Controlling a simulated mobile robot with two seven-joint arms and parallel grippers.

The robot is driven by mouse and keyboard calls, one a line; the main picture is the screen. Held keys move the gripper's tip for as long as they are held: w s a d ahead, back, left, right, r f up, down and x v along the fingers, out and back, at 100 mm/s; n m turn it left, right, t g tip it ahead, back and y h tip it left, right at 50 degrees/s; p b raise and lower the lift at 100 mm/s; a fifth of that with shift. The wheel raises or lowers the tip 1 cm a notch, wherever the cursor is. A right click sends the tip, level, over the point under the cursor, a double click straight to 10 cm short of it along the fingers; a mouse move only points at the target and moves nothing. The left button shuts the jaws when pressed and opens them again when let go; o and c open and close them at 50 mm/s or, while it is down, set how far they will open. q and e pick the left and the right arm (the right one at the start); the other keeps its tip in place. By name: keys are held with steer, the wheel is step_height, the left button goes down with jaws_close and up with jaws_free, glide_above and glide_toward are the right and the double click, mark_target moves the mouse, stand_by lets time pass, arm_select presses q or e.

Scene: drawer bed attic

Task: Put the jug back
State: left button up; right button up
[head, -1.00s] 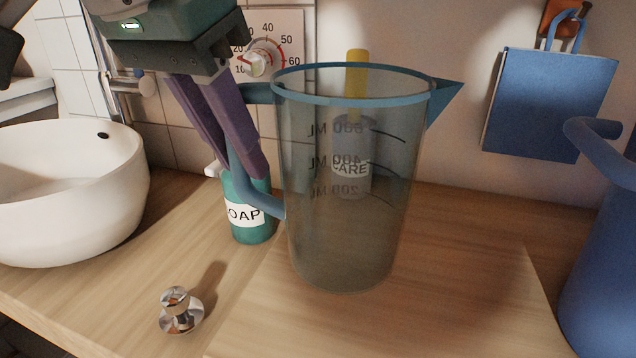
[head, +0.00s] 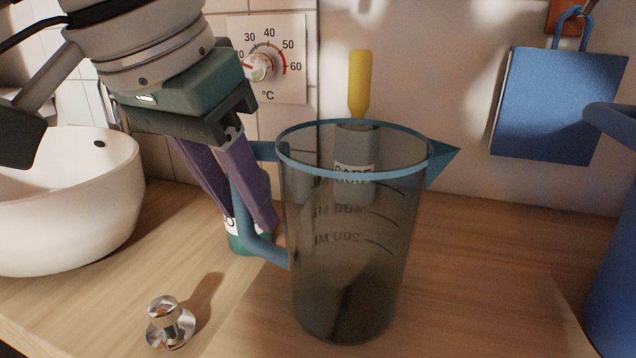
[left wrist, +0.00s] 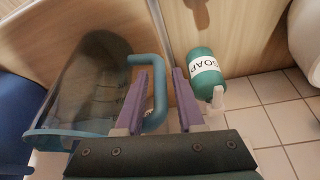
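The clear grey jug (head: 345,250) with blue rim and handle stands upright on the wooden counter, its spout to the right. In the left wrist view the jug (left wrist: 90,80) is at the left. My left gripper (head: 248,225) is at the jug's handle, its purple fingers pointing down. In the left wrist view the handle (left wrist: 160,95) passes between the fingers of my left gripper (left wrist: 161,75), with a narrow gap showing beside it. The gripper looks open around the handle. My right gripper is not in view.
A green soap bottle (head: 240,244) stands just behind the left fingers. A bottle with a yellow top (head: 359,85) is behind the jug. A white basin (head: 65,210) is at the left, a metal knob (head: 170,322) in front, a blue vessel (head: 612,280) at the right. Counter right of the jug is clear.

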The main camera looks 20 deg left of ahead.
arm_select(q)
steer(key=shift+o, duration=0.9)
steer(key=shift+r, duration=0.2)
steer(key=p+v, duration=0.8)
steer(key=v, duration=0.4)
